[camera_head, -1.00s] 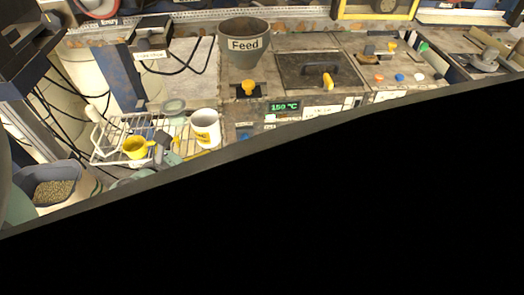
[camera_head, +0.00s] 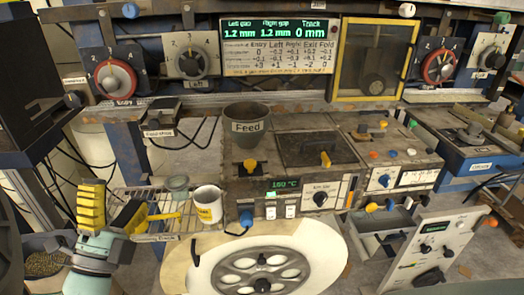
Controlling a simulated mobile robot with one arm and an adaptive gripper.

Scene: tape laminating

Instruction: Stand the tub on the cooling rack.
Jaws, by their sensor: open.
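The white tub (camera_head: 208,205) with a yellow label stands upright at the right end of the wire cooling rack (camera_head: 148,200). I cannot make out whether its base rests on the wires. My gripper (camera_head: 108,208), with yellow ribbed fingers, is at the left of the rack, left of the tub and apart from it. Its fingers are spread and nothing shows between them. It hides the left part of the rack.
The grey Feed hopper (camera_head: 247,140) and the control console (camera_head: 285,190) stand right of the tub. A large spoked reel (camera_head: 262,272) lies in front. A bin of pellets (camera_head: 43,263) is at lower left. A tilted control panel (camera_head: 432,247) is at right.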

